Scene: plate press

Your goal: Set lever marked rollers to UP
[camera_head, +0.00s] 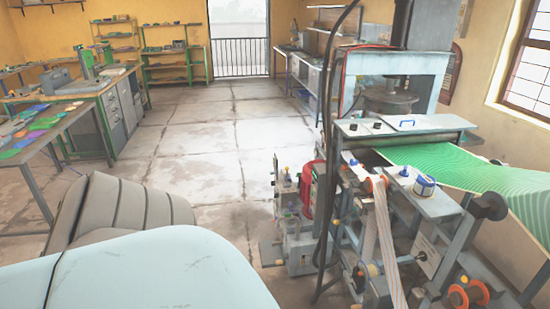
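The press machine (390,70) stands at the right, with a green patterned sheet (450,170) coming out of it to the right. I cannot pick out the lever marked rollers, as no label is legible. Small blue-topped parts sit on the press's front: one on the left bracket (353,161) and a white-and-blue round one (425,185) on the right bracket. A blue handle shape (407,123) is on the top plate. A smaller unit (287,195) with an orange knob stands low at the press's left. Neither gripper is in view.
A roll with a pale strip (381,235) hangs at the press's front. A dark hose (325,150) runs down its left side. A grey padded shape (125,205) is at the lower left. A workbench (45,130) stands at left. The tiled floor (190,140) between is clear.

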